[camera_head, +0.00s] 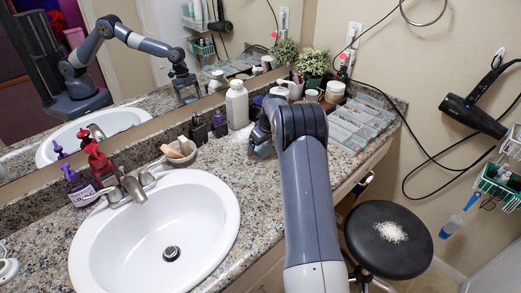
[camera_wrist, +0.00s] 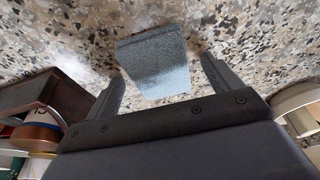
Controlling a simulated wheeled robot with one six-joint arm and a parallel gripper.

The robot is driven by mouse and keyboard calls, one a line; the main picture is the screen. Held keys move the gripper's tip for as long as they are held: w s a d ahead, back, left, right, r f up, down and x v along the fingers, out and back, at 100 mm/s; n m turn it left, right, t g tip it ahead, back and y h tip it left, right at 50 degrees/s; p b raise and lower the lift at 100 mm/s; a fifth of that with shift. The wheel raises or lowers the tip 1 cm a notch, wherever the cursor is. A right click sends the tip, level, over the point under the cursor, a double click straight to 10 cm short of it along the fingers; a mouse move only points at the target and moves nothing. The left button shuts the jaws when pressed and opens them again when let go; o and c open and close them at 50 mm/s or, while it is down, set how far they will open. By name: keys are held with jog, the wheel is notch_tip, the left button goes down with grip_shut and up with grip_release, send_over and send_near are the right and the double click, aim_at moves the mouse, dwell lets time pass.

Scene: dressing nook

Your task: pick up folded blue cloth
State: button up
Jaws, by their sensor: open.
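The folded blue cloth (camera_wrist: 156,64) lies on the speckled granite counter in the wrist view, a small grey-blue slab between and just beyond my fingertips. My gripper (camera_wrist: 164,78) is open over it, with one finger on each side, and there appears to be room between cloth and fingers. In the head view my gripper (camera_head: 262,142) is low over the counter beside the sink, and my arm covers much of that area. A small bit of grey-blue shows there, but I cannot tell cloth from gripper.
A white lotion bottle (camera_head: 237,105) and dark bottles (camera_head: 219,124) stand left of my gripper. A clear sectioned organizer (camera_head: 352,125) and a white jar (camera_head: 335,91) are to the right. The sink (camera_head: 150,240) lies in front left. The mirror (camera_head: 150,50) runs behind.

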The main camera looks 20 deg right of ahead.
aim_at(262, 147)
jog(key=shift+f, duration=0.15)
jog(key=shift+c, duration=0.4)
jog(key=c, duration=1)
notch_tip(262, 147, up, 10)
jog(key=shift+r, duration=0.2)
jog(key=o, duration=0.5)
jog(key=c, duration=0.4)
